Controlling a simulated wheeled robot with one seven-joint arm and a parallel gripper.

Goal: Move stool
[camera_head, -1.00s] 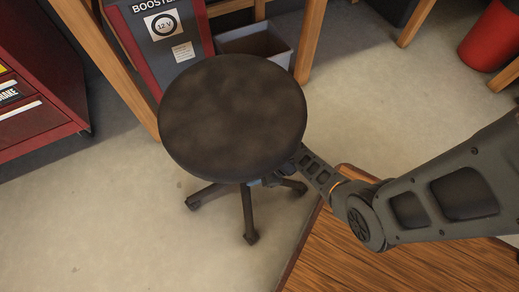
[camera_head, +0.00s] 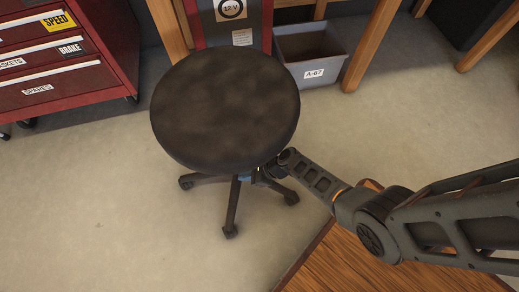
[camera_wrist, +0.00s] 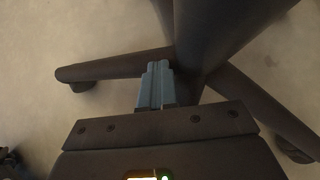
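The stool (camera_head: 225,108) has a round, dark, worn seat and a dark base with several legs; it stands upright on the concrete floor.
A red drawer cabinet (camera_head: 65,78) stands at the left. A grey bin (camera_head: 318,72) and wooden bench legs (camera_head: 372,45) are behind the stool. A wooden surface (camera_head: 345,262) lies at the lower right. The floor (camera_head: 90,220) left of and in front of the stool is clear.

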